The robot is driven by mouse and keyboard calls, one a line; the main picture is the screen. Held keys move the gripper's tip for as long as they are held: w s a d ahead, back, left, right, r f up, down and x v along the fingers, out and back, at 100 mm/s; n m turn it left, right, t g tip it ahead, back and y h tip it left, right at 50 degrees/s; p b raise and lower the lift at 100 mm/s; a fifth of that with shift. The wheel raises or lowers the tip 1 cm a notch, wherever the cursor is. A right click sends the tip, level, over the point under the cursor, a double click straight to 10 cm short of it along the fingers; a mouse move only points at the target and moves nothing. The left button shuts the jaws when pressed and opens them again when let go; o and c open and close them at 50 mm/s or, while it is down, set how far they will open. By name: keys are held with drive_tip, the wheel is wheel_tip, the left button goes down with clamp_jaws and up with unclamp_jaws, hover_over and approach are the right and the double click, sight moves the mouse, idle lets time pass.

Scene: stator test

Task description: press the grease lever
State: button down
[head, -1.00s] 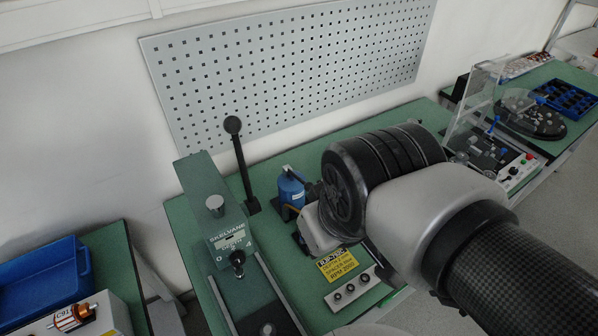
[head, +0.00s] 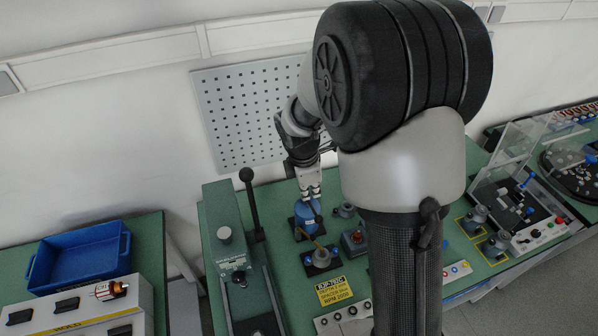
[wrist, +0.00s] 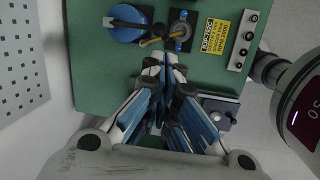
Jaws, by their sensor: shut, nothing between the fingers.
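The grease pump is a blue round can (head: 305,222) on the green bench, with an orange hose (head: 306,238) running to a small dark-based fitting. The blue can also shows at the upper left of the wrist view (wrist: 127,32). My gripper (head: 311,194) points down just above the can in the head view. In the wrist view my gripper (wrist: 164,62) is shut and empty, with its fingertips below and right of the can.
A green press (head: 222,233) with a tall black lever (head: 252,200) stands left of the can. A yellow label (head: 333,291) and button panel (head: 343,316) lie in front. A grey pegboard (head: 245,115) is behind. Small fixtures (head: 345,210) stand to the right.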

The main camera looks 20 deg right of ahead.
sight(315, 220)
drive_tip(key=shift+w+d+f+n, duration=0.1)
drive_tip(key=shift+w+f+n, duration=0.3)
drive_tip(key=shift+f+n, duration=0.25)
drive_tip(key=shift+f, duration=0.1)
drive_tip(key=b+x, duration=0.1)
drive_tip(key=x, duration=1.2)
drive_tip(key=shift+f, duration=0.4)
wheel_tip(315, 220, down, 6)
drive_tip(key=s+b, duration=0.2)
drive_tip(key=b, duration=0.3)
drive_tip(key=shift+s+r, duration=0.2)
drive_tip(key=shift+w, duration=0.1)
